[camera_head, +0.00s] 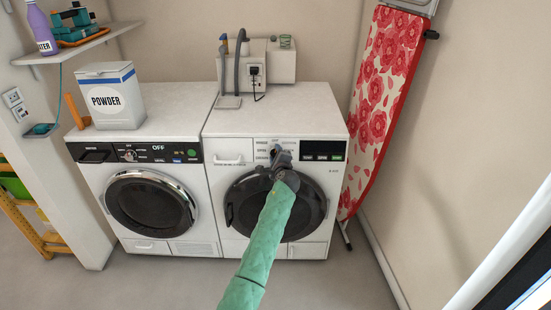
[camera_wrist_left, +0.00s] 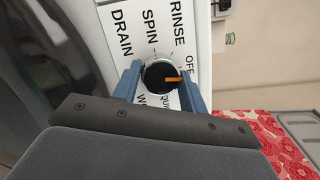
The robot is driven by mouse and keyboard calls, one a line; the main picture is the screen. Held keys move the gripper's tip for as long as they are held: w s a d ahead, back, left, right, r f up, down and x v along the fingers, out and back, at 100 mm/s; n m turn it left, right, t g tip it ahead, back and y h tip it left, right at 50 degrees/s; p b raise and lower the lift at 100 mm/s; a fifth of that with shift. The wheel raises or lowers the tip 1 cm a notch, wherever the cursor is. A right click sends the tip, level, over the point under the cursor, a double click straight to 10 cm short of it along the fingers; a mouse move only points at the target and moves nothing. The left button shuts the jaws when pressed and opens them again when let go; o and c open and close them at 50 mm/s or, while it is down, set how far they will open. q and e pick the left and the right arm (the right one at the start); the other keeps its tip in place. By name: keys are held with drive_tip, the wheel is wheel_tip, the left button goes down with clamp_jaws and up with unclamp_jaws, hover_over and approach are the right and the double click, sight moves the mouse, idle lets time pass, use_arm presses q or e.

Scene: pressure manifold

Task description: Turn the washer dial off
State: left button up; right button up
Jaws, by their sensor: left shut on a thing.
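The washer (camera_head: 235,146) is the white front-loader on the right in the head view, with a dark round door. Its dial (camera_wrist_left: 155,76) is a black knob with an orange pointer, clear in the left wrist view. The pointer faces right there, near the end of the OFF label (camera_wrist_left: 189,63); I cannot tell if it is exactly on it. DRAIN, SPIN and RINSE labels surround it. My left gripper (camera_head: 279,152) is at the panel, its blue fingers (camera_wrist_left: 160,84) shut on the dial from both sides. It mostly hides the dial in the head view. My right gripper is not in view.
A second front-loader (camera_head: 94,188), its display reading OFF, stands to the left with a powder box (camera_head: 107,101) on top. A red floral ironing board (camera_head: 375,105) leans at the right. Floor in front is clear.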

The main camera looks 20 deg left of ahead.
use_arm(q)
drive_tip(key=shift+n+g, duration=0.4)
drive_tip(key=shift+n, duration=0.8)
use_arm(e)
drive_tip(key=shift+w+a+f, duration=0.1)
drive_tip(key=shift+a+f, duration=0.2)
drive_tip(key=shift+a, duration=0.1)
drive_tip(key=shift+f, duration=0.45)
use_arm(q)
drive_tip(key=o, duration=1)
drive_tip(key=shift+c, duration=0.2)
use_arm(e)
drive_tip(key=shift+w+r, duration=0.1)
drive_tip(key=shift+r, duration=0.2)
